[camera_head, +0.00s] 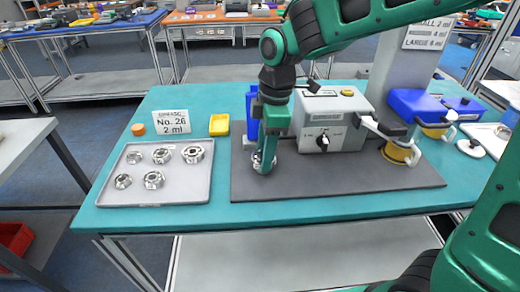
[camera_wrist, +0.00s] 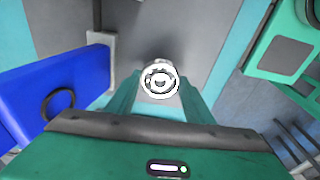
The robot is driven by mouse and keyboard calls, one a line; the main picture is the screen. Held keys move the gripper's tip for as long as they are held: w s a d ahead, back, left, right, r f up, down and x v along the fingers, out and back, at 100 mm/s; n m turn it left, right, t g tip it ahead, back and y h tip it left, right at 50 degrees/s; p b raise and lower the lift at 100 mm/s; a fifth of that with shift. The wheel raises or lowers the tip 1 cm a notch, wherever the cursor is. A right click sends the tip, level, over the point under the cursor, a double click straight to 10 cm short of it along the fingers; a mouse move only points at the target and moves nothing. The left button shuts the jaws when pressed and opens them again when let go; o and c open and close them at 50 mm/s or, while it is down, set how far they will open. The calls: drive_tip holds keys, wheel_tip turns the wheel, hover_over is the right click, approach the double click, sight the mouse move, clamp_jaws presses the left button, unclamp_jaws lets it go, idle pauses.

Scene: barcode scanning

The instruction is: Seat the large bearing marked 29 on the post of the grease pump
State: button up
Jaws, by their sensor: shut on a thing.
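My gripper (camera_head: 264,166) points down over the left part of the dark mat and is shut on a shiny metal bearing (camera_head: 257,160). In the wrist view, the bearing (camera_wrist: 160,67) shows as a ring between the green fingers, with a pale shape in its centre. Its marking is too small to read. The grease pump (camera_head: 325,140), a grey box with a black knob, stands on the mat right of my gripper. I cannot make out its post; my gripper hides part of that area. I cannot tell whether the bearing touches anything below.
A grey tray (camera_head: 135,190) with several bearings lies at the left of the teal table. A card (camera_head: 172,121) reading "No. 26 2 ml", a yellow dish (camera_head: 219,124) and an orange cap (camera_head: 138,129) are behind it. A blue part (camera_head: 252,112) stands behind my gripper. The mat's front right (camera_head: 360,178) is clear.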

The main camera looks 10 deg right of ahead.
drive_tip(key=shift+f, duration=0.7)
idle(0.6)
drive_tip(key=o, duration=1.3)
drive_tip(key=o, duration=0.4)
drive_tip(key=shift+c, duration=0.2)
wheel_tip(320, 180, up, 8)
drive_tip(key=shift+f, duration=0.25)
